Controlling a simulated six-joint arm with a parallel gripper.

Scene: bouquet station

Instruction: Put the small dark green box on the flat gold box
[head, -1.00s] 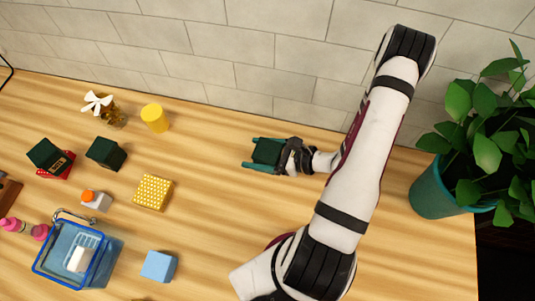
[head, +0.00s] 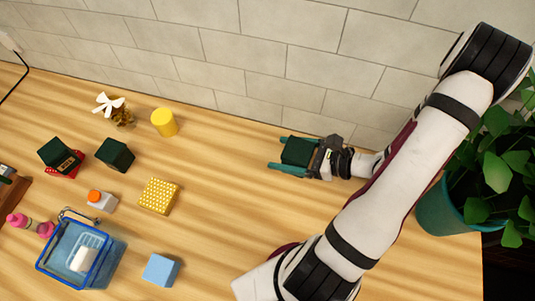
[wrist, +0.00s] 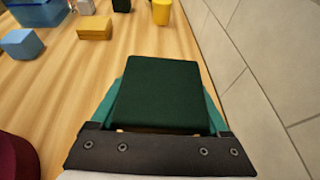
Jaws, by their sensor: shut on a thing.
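The small dark green box (head: 297,151) is between the teal fingers of my gripper (head: 276,153), near the wall at the back. The wrist view shows the dark green box (wrist: 158,92) filling the space between the fingers, its top face toward the camera. My gripper (wrist: 165,95) is shut on it. Whether the box is clear of the table is hard to tell. The flat gold box (head: 159,196), with a pale dotted pattern, lies on the table to the left and nearer the front. It also shows in the wrist view (wrist: 95,28). Its top is bare.
Left of the gold box are another dark green box (head: 115,154), an orange-capped bottle (head: 101,201) and a blue basket (head: 103,262). A yellow cylinder (head: 164,122) stands behind it, a light blue box (head: 161,269) in front. A potted plant (head: 450,215) stands right. Table between is clear.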

